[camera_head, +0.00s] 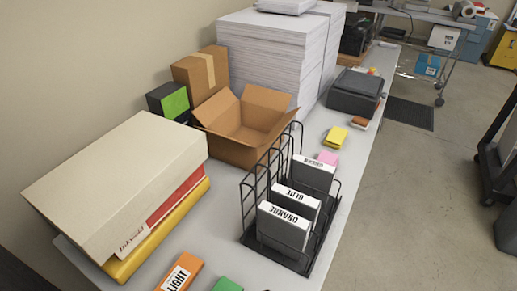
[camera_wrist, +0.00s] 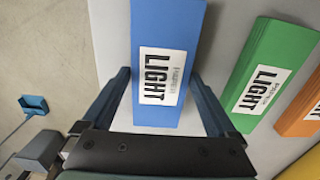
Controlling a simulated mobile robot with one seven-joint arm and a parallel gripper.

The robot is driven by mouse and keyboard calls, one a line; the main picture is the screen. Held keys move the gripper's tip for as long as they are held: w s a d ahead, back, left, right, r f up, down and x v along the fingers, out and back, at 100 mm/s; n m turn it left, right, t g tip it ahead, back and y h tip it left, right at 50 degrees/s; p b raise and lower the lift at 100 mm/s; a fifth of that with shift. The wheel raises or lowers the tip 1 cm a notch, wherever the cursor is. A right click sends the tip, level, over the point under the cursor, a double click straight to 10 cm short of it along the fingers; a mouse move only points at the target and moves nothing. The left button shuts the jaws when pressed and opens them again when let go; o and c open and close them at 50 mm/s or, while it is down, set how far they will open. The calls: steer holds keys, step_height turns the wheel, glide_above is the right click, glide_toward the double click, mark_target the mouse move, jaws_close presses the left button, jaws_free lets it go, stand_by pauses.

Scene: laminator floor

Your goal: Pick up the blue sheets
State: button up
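The blue sheets (camera_wrist: 168,30) show in the wrist view as a flat blue pack with a white label reading LIGHT. My gripper (camera_wrist: 161,75) is open, with one finger along each long side of the blue sheets. The fingertips look very close to the pack's edges; I cannot tell whether they touch it. The blue sheets and my gripper do not show in the head view.
A green pack (camera_wrist: 270,68) and an orange pack (camera_wrist: 302,110) lie right of the blue sheets. On the grey table, a black wire rack (camera_head: 248,205) holds dark binders. An open cardboard box (camera_head: 235,150) and tall paper stacks (camera_head: 268,55) stand behind.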

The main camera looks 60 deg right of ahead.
steer(key=c, duration=1.2)
steer(key=shift+r, duration=0.1)
